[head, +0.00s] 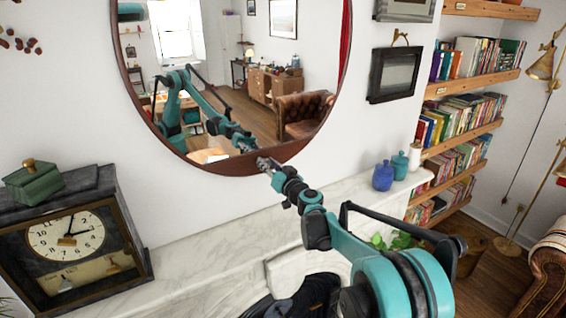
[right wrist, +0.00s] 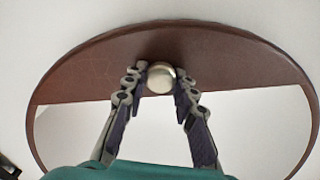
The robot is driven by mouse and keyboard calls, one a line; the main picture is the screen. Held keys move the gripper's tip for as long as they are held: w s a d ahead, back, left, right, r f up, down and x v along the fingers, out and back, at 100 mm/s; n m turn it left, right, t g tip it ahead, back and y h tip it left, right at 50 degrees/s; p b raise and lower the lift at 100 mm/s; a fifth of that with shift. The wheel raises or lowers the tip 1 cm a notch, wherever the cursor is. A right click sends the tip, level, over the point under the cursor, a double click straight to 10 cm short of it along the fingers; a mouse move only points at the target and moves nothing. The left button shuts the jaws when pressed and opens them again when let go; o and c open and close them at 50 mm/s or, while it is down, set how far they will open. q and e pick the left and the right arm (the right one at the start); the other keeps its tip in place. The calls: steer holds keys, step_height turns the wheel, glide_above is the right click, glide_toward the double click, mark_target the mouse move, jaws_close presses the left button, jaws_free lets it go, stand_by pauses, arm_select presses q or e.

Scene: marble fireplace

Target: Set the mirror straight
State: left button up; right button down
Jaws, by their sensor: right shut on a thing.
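The large round mirror (head: 240,50) with a dark reddish-brown rim hangs on the white wall above the mantel; its top is out of view. A wider brown band (right wrist: 100,75) fills its lower part. A round metal knob (right wrist: 160,77) sits on this band. My right gripper (head: 266,163) reaches up to the mirror's lower edge. In the right wrist view its fingers (right wrist: 160,82) are closed on the knob from both sides. The band's straight edge looks slightly slanted there. My left gripper is not in view; an arm shows in the mirror only as a reflection.
A white marble mantel (head: 200,248) runs below the mirror. A dark clock (head: 68,235) with a green box (head: 34,183) on top stands at left. Blue jars (head: 383,176) stand at the mantel's right end. A framed picture (head: 395,73) hangs right of the mirror.

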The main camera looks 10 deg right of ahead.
steer(key=shift+r, duration=0.1)
steer(key=c, duration=1.2)
jaws_free()
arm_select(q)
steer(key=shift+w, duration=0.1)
arm_select(e)
steer(key=shift+w, duration=0.15)
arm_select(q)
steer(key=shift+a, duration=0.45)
arm_select(e)
steer(key=v, duration=1.2)
steer(key=shift+d, duration=0.1)
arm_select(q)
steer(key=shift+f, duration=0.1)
